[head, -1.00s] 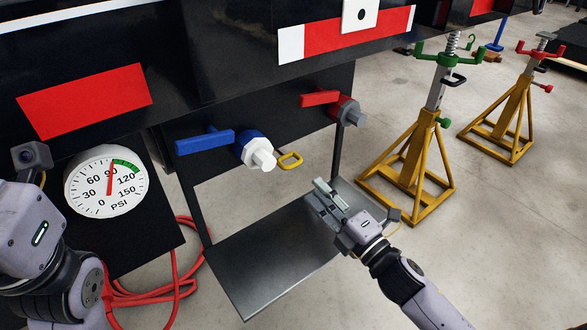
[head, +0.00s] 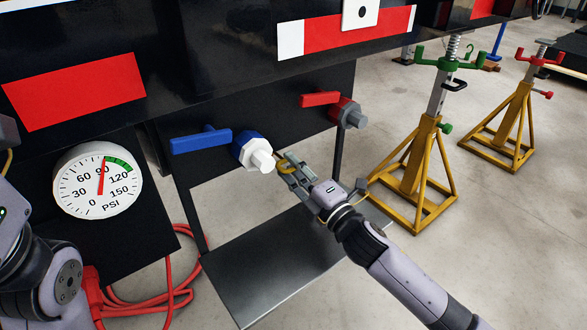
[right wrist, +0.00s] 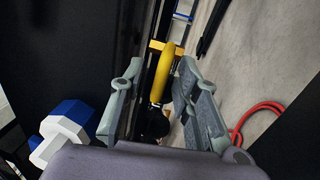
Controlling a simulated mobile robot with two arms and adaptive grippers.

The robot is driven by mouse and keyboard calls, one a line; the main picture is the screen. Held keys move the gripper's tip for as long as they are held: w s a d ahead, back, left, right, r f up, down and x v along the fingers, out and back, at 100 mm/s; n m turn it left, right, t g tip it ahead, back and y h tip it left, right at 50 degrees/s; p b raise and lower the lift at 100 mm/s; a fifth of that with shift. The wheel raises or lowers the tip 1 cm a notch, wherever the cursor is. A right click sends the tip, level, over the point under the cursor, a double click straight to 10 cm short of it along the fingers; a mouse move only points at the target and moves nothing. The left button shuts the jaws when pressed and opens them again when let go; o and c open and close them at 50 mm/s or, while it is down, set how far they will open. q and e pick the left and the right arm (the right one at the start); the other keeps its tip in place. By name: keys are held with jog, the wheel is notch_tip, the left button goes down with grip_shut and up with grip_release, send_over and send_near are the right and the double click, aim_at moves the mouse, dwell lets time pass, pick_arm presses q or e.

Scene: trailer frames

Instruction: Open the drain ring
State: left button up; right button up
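The drain ring is a yellow loop (head: 283,160) beside the white hex end of the blue-handled valve (head: 252,150). In the right wrist view the ring (right wrist: 163,72) lies between the two grey fingers, with a gap visible on each side. My right gripper (head: 287,164) has reached it and partly covers it in the head view. The right fingers (right wrist: 158,100) are apart, not closed on the ring. My left gripper (head: 8,135) is cut off at the left edge, so its fingers cannot be judged.
A red-handled valve (head: 338,107) is to the right. A grey metal shelf (head: 265,265) hangs below. A PSI gauge (head: 98,180) is at left, with a red hose (head: 150,300) under it. Yellow stands (head: 415,180) stand on the open floor at right.

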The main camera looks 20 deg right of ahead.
jog(key=shift+c, duration=0.6)
jog(key=c, duration=0.5)
grip_shut()
jog(key=shift+r, duration=0.1)
